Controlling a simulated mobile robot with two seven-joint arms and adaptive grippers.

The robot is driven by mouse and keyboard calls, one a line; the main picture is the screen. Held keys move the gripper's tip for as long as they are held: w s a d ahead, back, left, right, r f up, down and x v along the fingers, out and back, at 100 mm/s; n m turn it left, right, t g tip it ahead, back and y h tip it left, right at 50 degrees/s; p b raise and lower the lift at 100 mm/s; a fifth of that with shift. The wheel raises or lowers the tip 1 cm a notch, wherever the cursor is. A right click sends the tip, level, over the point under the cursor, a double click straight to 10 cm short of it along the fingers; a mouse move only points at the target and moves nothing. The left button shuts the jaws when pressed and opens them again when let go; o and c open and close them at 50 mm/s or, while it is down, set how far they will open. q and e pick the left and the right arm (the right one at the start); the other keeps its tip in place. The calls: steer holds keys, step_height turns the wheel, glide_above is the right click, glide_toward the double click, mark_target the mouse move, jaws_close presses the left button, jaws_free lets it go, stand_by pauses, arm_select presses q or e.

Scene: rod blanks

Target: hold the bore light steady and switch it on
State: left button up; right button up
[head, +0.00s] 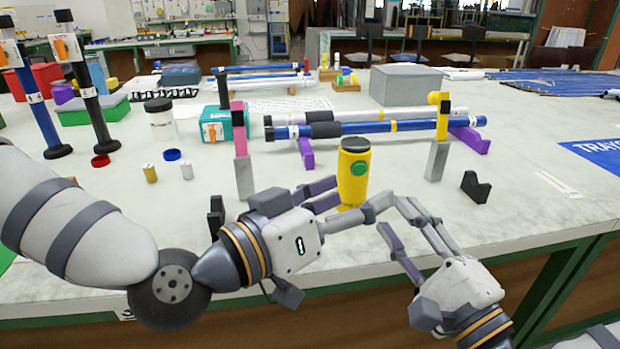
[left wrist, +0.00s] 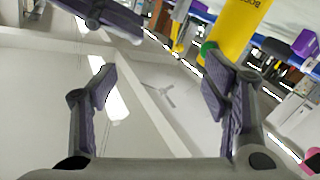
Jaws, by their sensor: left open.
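The bore light (head: 352,187) is a yellow cylinder with a dark cap and a green button (head: 360,168) on its side. It stands upright near the front of the table, its base partly hidden by the fingers. My left gripper (head: 328,196) is open and empty, just left of the light. In the left wrist view the light (left wrist: 240,28) is at the top right, beyond one open finger, not between the fingers. My right gripper (head: 376,220) is in front and right of the light, its fingers apart with nothing seen between them. Whether either gripper touches the light is unclear.
Grey posts stand either side, one with a pink block (head: 238,125), one with a yellow top (head: 442,120). Rods (head: 375,127) lie behind on purple supports. A black V-block (head: 476,187) sits to the right. The table's right side is mostly clear.

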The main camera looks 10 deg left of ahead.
mark_target(347, 149)
arm_select(q)
steer(key=w+a+m+t+y, duration=0.2)
steer(key=w+a+y, duration=0.1)
steer(key=w+a, duration=0.15)
steer(key=x, duration=0.3)
steer(key=r+x, duration=0.1)
steer(key=x, duration=0.7)
steer(key=shift+w+a+r, duration=0.15)
steer(key=shift+a, duration=0.05)
steer(key=c, duration=1.4)
arm_select(e)
jaws_close()
